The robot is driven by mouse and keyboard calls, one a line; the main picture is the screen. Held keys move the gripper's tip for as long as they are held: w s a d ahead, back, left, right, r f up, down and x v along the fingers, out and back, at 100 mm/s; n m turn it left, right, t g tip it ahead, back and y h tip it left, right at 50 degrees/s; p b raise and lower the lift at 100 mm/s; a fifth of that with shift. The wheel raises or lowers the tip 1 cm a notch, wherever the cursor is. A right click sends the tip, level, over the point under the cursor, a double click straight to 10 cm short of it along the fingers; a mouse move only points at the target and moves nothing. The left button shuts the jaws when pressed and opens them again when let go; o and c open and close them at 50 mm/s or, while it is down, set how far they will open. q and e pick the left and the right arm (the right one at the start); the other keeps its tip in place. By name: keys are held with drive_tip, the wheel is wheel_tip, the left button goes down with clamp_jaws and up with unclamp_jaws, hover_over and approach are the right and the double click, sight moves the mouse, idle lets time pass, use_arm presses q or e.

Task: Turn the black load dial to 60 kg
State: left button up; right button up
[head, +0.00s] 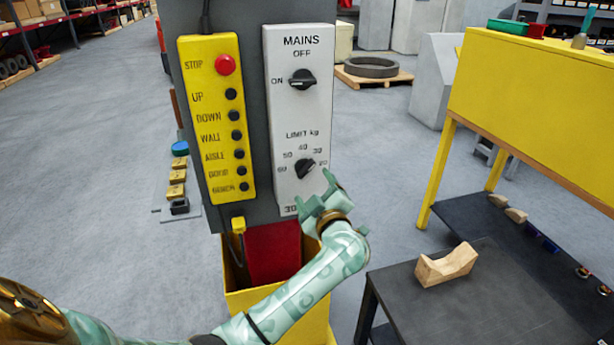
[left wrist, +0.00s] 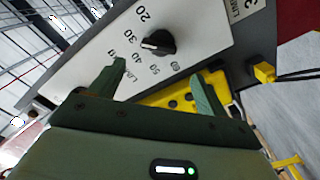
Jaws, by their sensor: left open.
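The black load dial (head: 305,168) is on the white panel (head: 299,115), under the "LIMIT kg" label, with numbers from 20 to 60 around it. Its pointer appears to aim near 30. The dial also shows in the left wrist view (left wrist: 158,43), beyond the fingertips. My left gripper (head: 315,191) is just below and right of the dial in the head view. In the left wrist view its two fingers (left wrist: 159,71) are spread, with nothing between them, and I see no contact with the dial. My right gripper is not in view.
Above the dial is the black MAINS knob (head: 303,79). Left of the panel is a yellow button box (head: 218,118) with a red STOP button (head: 225,64). A yellow bin (head: 235,300) stands below. A dark table (head: 480,310) with a wooden block (head: 446,265) is at right.

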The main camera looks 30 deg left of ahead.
sight(306, 171)
use_arm(q)
drive_tip(key=b+x, duration=0.1)
drive_tip(key=x, duration=0.6)
drive_tip(key=shift+f+b, duration=0.1)
drive_tip(key=shift+b, duration=0.3)
drive_tip(key=shift+w+a, duration=0.35)
drive_tip(key=shift+w, duration=0.15)
drive_tip(key=c, duration=1)
